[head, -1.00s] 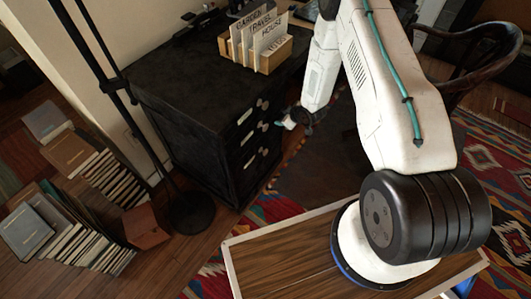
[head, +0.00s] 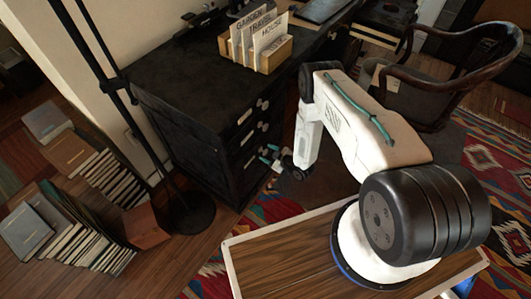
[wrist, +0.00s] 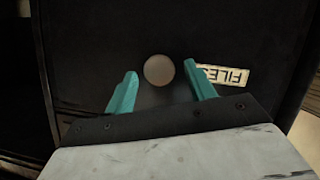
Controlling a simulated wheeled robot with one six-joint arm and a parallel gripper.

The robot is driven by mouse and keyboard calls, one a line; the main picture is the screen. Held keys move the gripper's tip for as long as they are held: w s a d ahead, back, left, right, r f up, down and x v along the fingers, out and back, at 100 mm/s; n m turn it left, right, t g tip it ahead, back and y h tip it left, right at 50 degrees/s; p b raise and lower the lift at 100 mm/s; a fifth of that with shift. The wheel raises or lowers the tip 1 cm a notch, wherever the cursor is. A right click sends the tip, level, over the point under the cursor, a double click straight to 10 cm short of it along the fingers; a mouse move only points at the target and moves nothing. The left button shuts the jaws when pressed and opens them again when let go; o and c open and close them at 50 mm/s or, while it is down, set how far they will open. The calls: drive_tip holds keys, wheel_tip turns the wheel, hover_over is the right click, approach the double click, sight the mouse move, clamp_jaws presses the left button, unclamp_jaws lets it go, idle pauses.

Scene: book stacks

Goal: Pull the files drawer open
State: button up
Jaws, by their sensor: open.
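The files drawer (wrist: 110,50) is a dark front that fills most of the wrist view. Its cream label (wrist: 222,75) reads FILES upside down, right of a round pale knob (wrist: 158,70). My gripper (wrist: 160,72) is open, with its teal fingers apart on either side of the knob as seen there; contact is not visible. In the head view my gripper (head: 268,154) is at the lower drawer front of the black cabinet (head: 185,85). The drawers look closed.
A wooden card box (head: 258,55) stands on the cabinet top. A floor lamp pole (head: 120,95) stands left of the cabinet. Books (head: 75,215) are stacked on the floor at left. A wooden chair (head: 445,80) is at upper right.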

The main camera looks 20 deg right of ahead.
drive_tip(key=shift+x, duration=0.95)
clamp_jaws()
drive_tip(key=shift+s, duration=0.15)
